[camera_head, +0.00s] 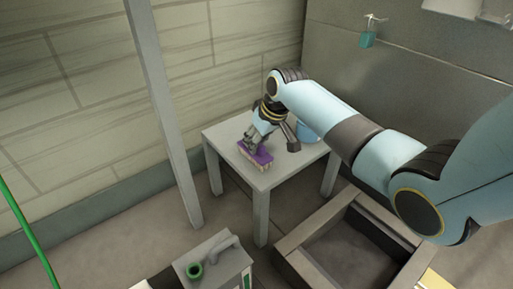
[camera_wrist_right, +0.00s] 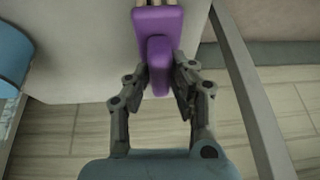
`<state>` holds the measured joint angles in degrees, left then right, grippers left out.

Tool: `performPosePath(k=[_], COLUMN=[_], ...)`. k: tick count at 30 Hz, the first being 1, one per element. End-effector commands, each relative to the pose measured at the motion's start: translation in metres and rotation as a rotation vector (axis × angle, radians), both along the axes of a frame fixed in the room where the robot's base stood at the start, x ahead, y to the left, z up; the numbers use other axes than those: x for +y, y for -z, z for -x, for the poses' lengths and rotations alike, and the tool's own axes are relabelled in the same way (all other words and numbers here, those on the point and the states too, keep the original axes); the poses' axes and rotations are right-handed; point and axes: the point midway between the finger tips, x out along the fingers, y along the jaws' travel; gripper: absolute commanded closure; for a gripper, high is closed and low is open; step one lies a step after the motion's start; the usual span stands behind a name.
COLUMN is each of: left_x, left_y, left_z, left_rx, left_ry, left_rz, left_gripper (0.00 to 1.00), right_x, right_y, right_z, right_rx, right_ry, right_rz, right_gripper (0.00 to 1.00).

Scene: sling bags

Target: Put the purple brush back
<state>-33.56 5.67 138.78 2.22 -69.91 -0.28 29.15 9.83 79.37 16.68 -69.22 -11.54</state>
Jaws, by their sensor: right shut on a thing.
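The purple brush (camera_head: 257,157) is on or just above the small grey table (camera_head: 225,133), near its left front edge, with pale bristles pointing down. My right gripper (camera_head: 249,143) reaches down to it from above. In the right wrist view the brush (camera_wrist_right: 158,20) has its purple handle between the two fingers of my right gripper (camera_wrist_right: 160,80), which is shut on it. I cannot tell whether the bristles touch the table. My left gripper is in neither view.
A blue container (camera_head: 307,132) stands on the table behind my right wrist. A grey post (camera_head: 168,110) rises left of the table. An open box-like frame (camera_head: 291,243) is on the floor at right.

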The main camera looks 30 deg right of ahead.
Motion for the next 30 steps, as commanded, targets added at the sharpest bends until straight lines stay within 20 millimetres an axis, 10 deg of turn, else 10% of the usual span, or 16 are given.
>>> performPosePath(k=[11, 12, 17, 30], left_x=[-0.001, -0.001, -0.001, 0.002], left_y=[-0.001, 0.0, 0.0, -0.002], left_z=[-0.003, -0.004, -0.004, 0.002], left_rx=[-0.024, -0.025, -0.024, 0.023], left_ry=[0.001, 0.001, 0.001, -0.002], left_rz=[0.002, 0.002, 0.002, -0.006], left_gripper=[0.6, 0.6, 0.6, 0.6], right_x=[0.0, 0.0, 0.0, -0.002], right_y=[0.005, 0.005, 0.005, -0.017], right_z=[-0.001, 0.0, -0.001, 0.005], right_rx=[-0.002, -0.001, -0.002, -0.007], right_ry=[0.0, 0.0, 0.0, 0.0], right_rz=[0.0, 0.0, 0.0, 0.0], right_gripper=[1.0, 0.76, 0.55, 0.55])
